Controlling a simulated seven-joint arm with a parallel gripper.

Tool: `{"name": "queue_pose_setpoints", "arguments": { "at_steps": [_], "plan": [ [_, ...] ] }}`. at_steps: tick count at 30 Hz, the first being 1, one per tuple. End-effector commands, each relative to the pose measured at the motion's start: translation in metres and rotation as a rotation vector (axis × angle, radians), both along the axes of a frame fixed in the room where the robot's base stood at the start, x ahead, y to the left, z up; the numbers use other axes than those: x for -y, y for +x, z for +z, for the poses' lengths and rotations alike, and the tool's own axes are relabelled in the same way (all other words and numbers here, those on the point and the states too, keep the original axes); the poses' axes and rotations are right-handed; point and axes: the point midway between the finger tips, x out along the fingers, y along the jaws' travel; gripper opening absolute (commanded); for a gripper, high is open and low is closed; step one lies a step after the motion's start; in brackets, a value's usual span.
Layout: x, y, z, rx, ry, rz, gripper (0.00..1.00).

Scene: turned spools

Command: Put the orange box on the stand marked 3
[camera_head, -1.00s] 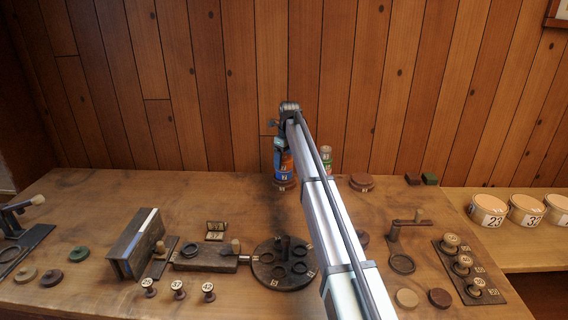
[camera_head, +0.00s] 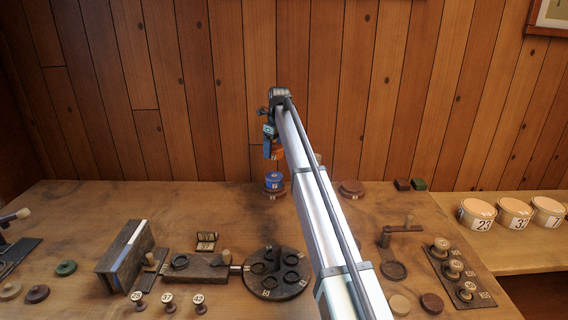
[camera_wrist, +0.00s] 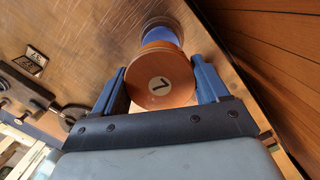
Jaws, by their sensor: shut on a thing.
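The orange box (camera_head: 279,153) is a round, spool-like piece. Its end, marked 7, faces the camera in the wrist view (camera_wrist: 160,78). My gripper (camera_head: 270,150) is shut on it, with a blue finger on each side. A blue round piece (camera_head: 274,183) stands below, apart from the orange box, on a low round stand (camera_head: 274,194). The blue piece also shows beyond the orange box in the wrist view (camera_wrist: 160,34). Another low round brown stand (camera_head: 352,188) is to the right, with nothing on it. The stands' tags are too small to read.
My arm crosses the middle of the table and hides part of it. A round disc with rings (camera_head: 277,289), a dark upright block (camera_head: 124,255) and several numbered pegs stand nearer the front. Labelled tubs (camera_head: 476,212) stand on the right shelf. A plank wall rises behind.

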Motion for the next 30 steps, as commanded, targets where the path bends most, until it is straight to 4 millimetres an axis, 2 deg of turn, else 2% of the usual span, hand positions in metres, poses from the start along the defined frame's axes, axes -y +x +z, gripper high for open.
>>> {"name": "queue_pose_setpoints", "arguments": {
  "at_steps": [1, 5, 12, 16, 20, 24, 30],
  "plan": [
    [0.005, 0.0, 0.008, 0.0, 0.0, -0.007, 0.43],
    [0.032, -0.005, 0.018, 0.0, 0.0, -0.048, 0.43],
    [0.121, -0.022, 0.022, 0.0, 0.0, -0.192, 0.43],
    [0.165, -0.03, 0.023, 0.0, 0.0, -0.256, 0.43],
    [0.208, -0.026, 0.016, -0.001, 0.0, -0.249, 0.43],
    [0.25, -0.013, 0.002, -0.002, -0.001, -0.161, 0.43],
    [0.298, -0.003, -0.016, -0.002, 0.0, -0.051, 0.43]
  ]
}}
